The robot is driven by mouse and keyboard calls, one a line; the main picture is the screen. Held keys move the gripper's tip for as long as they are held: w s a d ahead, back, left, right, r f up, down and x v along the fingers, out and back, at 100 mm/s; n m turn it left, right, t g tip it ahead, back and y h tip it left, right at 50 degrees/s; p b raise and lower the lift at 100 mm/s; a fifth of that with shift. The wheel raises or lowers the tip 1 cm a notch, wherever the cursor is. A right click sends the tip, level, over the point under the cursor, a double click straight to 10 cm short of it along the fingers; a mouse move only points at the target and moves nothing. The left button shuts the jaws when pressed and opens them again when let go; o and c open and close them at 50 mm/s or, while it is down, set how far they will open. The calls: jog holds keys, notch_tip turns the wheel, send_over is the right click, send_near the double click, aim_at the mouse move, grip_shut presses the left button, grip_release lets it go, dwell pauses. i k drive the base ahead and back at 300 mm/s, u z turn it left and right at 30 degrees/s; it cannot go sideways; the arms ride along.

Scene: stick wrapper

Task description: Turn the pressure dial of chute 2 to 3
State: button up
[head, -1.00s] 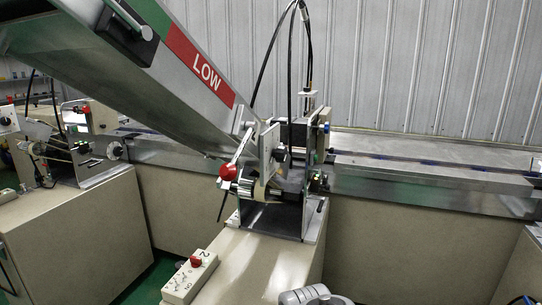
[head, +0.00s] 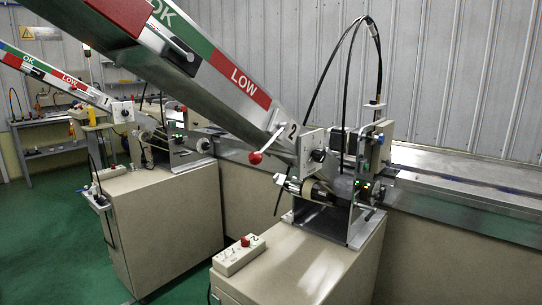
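Chute 2 (head: 228,95) is a long sloped metal channel with green OK and red LOW bands, coming down from the upper left. A plate marked "2" is at its lower end. A dark round dial (head: 318,156) sits on the plate to the right of that number; its setting is too small to read. A pale control box (head: 238,257), also marked 2, lies on the cabinet top below, with a red knob and small markings I cannot read. I cannot tell which of these is the pressure dial. My gripper is not in view.
A red-ball lever (head: 255,158) sticks out beside the chute's lower end. The beige cabinet (head: 300,262) stands below. Chute 1 (head: 62,78) and its cabinet (head: 168,222) are to the left. A metal conveyor (head: 465,178) runs behind. Green floor is clear at lower left.

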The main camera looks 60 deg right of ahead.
aim_at(320, 155)
jog(key=u, duration=0.05)
jog(key=k, duration=1.1)
jog(key=z, duration=0.25)
